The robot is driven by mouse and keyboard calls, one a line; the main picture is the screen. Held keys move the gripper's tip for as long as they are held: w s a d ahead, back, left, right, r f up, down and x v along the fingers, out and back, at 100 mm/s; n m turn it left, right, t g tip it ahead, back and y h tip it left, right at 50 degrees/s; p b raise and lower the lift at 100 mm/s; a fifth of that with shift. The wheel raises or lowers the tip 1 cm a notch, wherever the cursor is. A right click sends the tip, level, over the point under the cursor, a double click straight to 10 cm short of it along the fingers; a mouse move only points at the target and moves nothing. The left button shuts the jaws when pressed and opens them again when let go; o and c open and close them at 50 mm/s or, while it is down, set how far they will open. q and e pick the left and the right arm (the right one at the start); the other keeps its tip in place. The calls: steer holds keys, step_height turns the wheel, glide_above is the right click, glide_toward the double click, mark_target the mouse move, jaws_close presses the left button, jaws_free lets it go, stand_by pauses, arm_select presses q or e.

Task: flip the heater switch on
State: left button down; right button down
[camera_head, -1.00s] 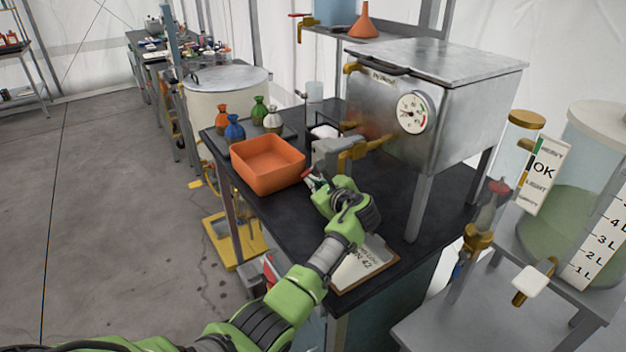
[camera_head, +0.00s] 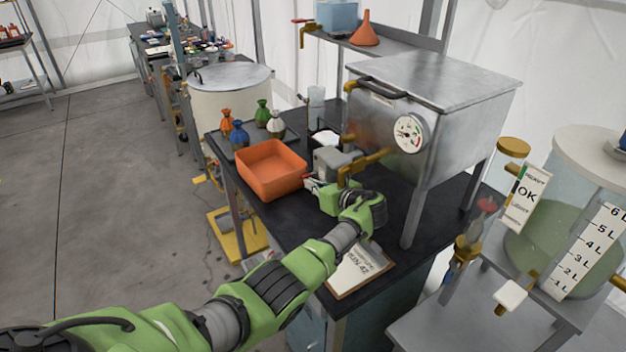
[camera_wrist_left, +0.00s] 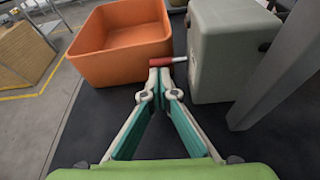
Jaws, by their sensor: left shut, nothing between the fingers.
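The heater switch is a grey box (camera_head: 332,161) on the black bench below the metal tank. Its lever with a red grip (camera_wrist_left: 172,61) sticks out from the box's left side in the left wrist view, pointing toward the orange bin. My left gripper (camera_wrist_left: 160,84) is shut and empty, with its fingertips right at the lever, just on the near side of it. I cannot tell whether they touch. In the head view my left gripper (camera_head: 314,186) is low in front of the box and partly hides the lever. My right gripper is not in view.
An orange bin (camera_head: 270,170) stands left of the box. The metal tank (camera_head: 440,115) on legs, with a gauge and brass taps, stands over the bench at the right. A clipboard (camera_head: 360,270) lies at the bench's near edge. Several small coloured bags stand behind the bin.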

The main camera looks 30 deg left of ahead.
arm_select(q)
steer(key=shift+r+m+g+y+p, duration=0.3)
steer(key=shift+r+m+g, duration=0.15)
steer(key=shift+m, duration=0.45)
steer(key=shift+r, duration=0.2)
steer(key=shift+w+r+p, duration=0.1)
steer(key=shift+r+p, duration=0.05)
steer(key=shift+p, duration=0.25)
steer(key=shift+r, duration=0.1)
